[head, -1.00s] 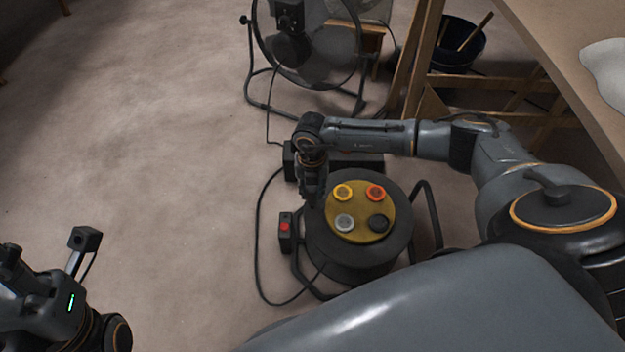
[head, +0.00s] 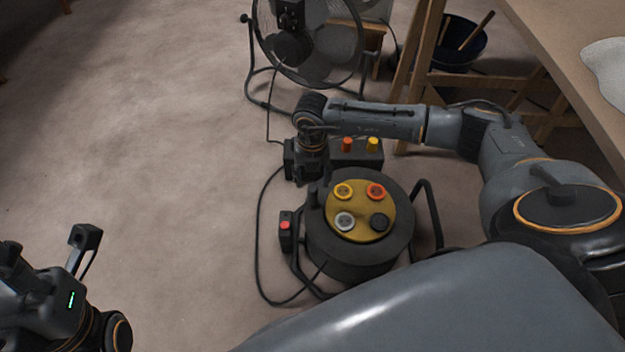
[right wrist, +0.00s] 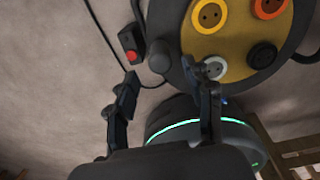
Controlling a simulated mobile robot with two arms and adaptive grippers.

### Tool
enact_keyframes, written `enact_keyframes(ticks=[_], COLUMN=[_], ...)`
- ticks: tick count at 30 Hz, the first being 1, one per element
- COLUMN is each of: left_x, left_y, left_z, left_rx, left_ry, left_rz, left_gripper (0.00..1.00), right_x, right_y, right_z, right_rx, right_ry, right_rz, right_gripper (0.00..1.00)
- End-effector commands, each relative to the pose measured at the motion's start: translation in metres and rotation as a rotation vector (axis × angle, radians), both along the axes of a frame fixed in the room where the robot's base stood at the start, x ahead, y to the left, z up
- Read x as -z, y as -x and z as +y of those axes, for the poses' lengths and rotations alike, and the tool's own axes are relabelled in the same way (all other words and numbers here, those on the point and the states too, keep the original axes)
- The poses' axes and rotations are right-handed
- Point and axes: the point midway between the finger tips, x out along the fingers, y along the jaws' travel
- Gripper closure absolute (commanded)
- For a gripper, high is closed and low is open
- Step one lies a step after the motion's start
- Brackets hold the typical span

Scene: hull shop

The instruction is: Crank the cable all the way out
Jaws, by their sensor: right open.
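The cable reel is a dark drum (head: 345,262) with a yellow face carrying several round sockets. A dark upright crank knob (head: 312,194) stands at the drum's left edge; it also shows in the right wrist view (right wrist: 158,56). My right gripper (head: 318,178) is open and empty, just behind the knob. In the right wrist view its fingers (right wrist: 160,82) are spread, with the knob beyond the gap between them. A black cable (head: 258,225) loops on the floor left of the reel. My left gripper (head: 42,250) is at the lower left, far from the reel; its jaws are unclear.
A small box with a red button (head: 286,229) sits left of the reel. A dark box (head: 365,154) with orange and yellow knobs stands behind it. A fan (head: 305,45), a bucket (head: 470,50) and a table (head: 545,35) are farther back. Floor at left is clear.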

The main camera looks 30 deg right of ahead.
Motion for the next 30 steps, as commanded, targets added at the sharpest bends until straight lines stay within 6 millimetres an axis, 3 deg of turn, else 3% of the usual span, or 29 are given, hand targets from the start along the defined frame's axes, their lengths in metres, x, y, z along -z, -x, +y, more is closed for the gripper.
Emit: enact_keyframes(ticks=[6, 12, 30], left_x=[0.0, 0.0, 0.0], left_y=[0.0, 0.0, 0.0], left_z=[0.0, 0.0, 0.0], left_rx=[0.0, 0.0, 0.0], left_ry=[0.001, 0.001, 0.0], left_rz=[0.001, 0.001, 0.001], left_gripper=[0.6, 0.6, 0.6], right_x=[-0.046, -0.068, -0.071], right_y=[0.0, 0.0, 0.0], right_z=[0.0, 0.001, 0.0], right_rx=[0.0, -0.001, -0.001], right_ry=[0.0, -0.001, -0.001], right_rz=[-0.002, -0.001, 0.001], right_gripper=[0.48, 0.48, 0.48])
